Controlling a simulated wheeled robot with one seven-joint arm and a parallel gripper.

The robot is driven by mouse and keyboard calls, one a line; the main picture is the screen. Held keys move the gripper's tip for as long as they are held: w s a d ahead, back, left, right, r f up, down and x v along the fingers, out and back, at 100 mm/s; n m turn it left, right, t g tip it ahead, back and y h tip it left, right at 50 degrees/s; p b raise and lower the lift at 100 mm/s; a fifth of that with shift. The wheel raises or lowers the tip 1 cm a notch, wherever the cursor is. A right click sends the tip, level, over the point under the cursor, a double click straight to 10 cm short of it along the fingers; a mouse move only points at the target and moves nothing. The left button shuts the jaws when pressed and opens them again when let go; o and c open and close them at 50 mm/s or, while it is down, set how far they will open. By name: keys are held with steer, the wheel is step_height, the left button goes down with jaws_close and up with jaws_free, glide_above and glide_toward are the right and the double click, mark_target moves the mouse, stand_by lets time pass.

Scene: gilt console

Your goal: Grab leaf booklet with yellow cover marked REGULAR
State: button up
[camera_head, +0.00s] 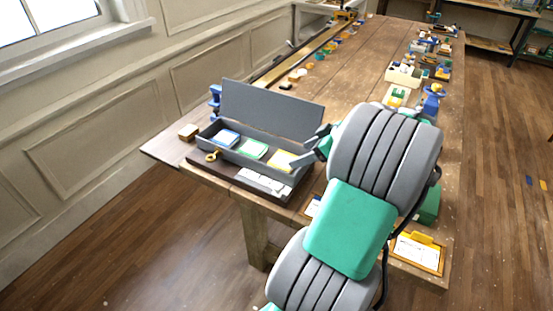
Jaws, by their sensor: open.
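A grey open box (268,164) with its lid raised stands on the near left end of the wooden table. In it lie three booklets in a row: a blue one (225,138), a green one (251,149) and a yellow one (282,160) at the right. The print on the covers is too small to read. My gripper (308,156) is at the box's right end, close to the yellow booklet. It is open and holds nothing that I can see. My arm hides part of the gripper and the table behind it.
White papers (262,182) lie in front of the box. A small brown block (188,132) is at its left. A clipboard (418,252) lies at the near right edge. Trays and small items line the table's right side. The table's middle (340,75) is mostly clear.

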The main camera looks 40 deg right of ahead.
mark_target(284, 160)
steer(key=x, duration=0.2)
steer(key=p+x, duration=0.1)
steer(key=x, duration=0.1)
steer(key=p+x, duration=0.1)
steer(key=x, duration=0.1)
steer(key=shift+w+a+r, duration=0.15)
steer(key=shift+w+a, duration=0.25)
steer(key=shift+w+f, duration=0.2)
steer(key=shift+f, duration=0.2)
steer(key=shift+c, duration=0.5)
steer(key=c, duration=0.9)
